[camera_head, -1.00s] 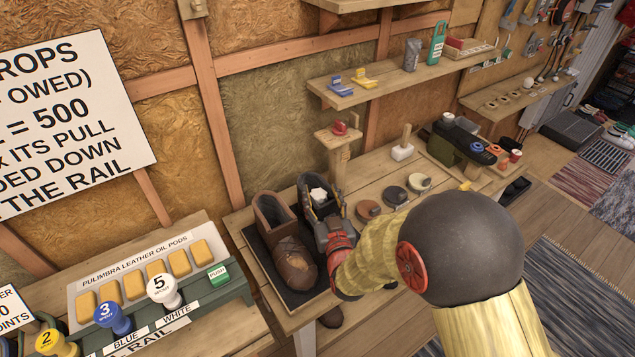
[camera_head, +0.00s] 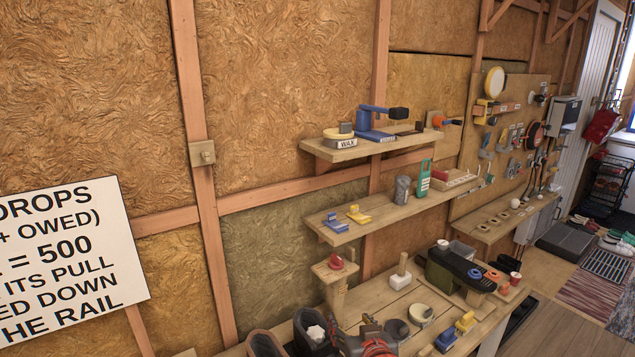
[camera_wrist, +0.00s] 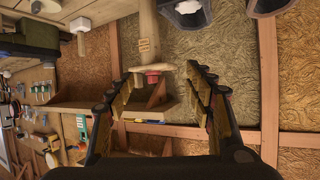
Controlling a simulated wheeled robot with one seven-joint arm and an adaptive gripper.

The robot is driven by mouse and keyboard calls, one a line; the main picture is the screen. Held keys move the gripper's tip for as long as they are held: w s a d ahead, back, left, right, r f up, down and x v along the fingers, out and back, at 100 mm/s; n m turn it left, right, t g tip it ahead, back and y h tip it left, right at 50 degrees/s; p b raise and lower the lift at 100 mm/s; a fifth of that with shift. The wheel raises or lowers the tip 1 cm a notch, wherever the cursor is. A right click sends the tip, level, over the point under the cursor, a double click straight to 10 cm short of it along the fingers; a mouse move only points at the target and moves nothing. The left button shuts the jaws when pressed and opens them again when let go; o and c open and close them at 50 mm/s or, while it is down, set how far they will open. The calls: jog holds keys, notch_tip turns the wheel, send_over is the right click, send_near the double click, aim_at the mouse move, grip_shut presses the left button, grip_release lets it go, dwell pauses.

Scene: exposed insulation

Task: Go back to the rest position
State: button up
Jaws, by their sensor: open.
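My gripper (camera_head: 372,338) shows at the bottom of the head view, above the workbench (camera_head: 402,298) and just right of the boots. In the wrist view my gripper (camera_wrist: 162,85) has its two fingers spread wide with nothing between them. A dark boot (camera_head: 312,335) with a pale lump in its opening stands beside a brown boot (camera_head: 264,343), both cut off by the lower edge of the head view. Beyond the fingers, the wrist view shows a wooden stand with a red piece (camera_wrist: 152,78), the wall and a shelf.
The red-topped wooden stand (camera_head: 335,270) rises behind the boots. A lower shelf (camera_head: 375,222) and an upper shelf (camera_head: 375,149) jut from the wall above the bench. A round tin (camera_head: 421,314), yellow-and-blue pieces (camera_head: 455,331) and a dark green machine (camera_head: 455,270) occupy the bench's right part.

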jog(key=s+d+r+g+p, duration=0.1)
jog(key=s+d+r+g, duration=0.1)
jog(key=s, duration=0.7)
jog(key=s+d+r+m+g+h+p, duration=0.1)
jog(key=s+d+r, duration=0.3)
jog(key=s, duration=0.5)
jog(key=s+d+r+g+h+p, duration=0.1)
jog(key=s+d+r+g, duration=0.2)
jog(key=s, duration=0.7)
jog(key=shift+d+r+m+g, duration=0.15)
jog(key=shift+d+m+g, duration=0.15)
jog(key=shift+d+g, duration=0.55)
